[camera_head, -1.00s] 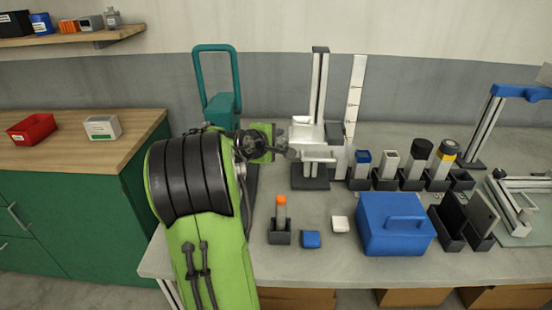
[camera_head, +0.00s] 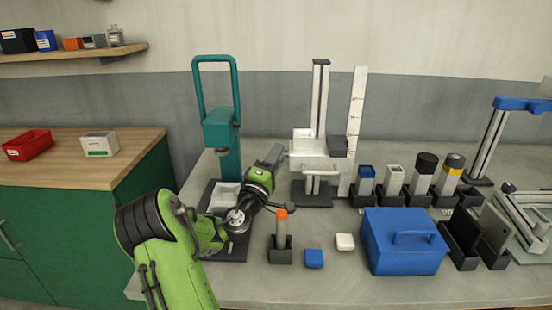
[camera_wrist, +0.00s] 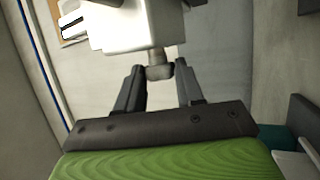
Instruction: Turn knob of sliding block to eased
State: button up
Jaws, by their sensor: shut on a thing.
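In the head view the knob is not clearly visible behind my gripper. I see no readable marking for the knob's setting.
A teal press (camera_head: 221,130) stands just left behind my arm. An orange-topped marker in a holder (camera_head: 281,248), a blue block (camera_head: 314,258), a white block (camera_head: 345,242) and a blue box (camera_head: 403,245) lie in front. Several holders stand right of the column.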

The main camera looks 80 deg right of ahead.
jog(key=shift+f+m+g+h, duration=0.15)
jog(key=shift+m+g+h, duration=0.15)
jog(key=shift+m+h, duration=0.15)
dwell(0.3)
jog(key=o, duration=1)
jog(key=shift+o, duration=0.2)
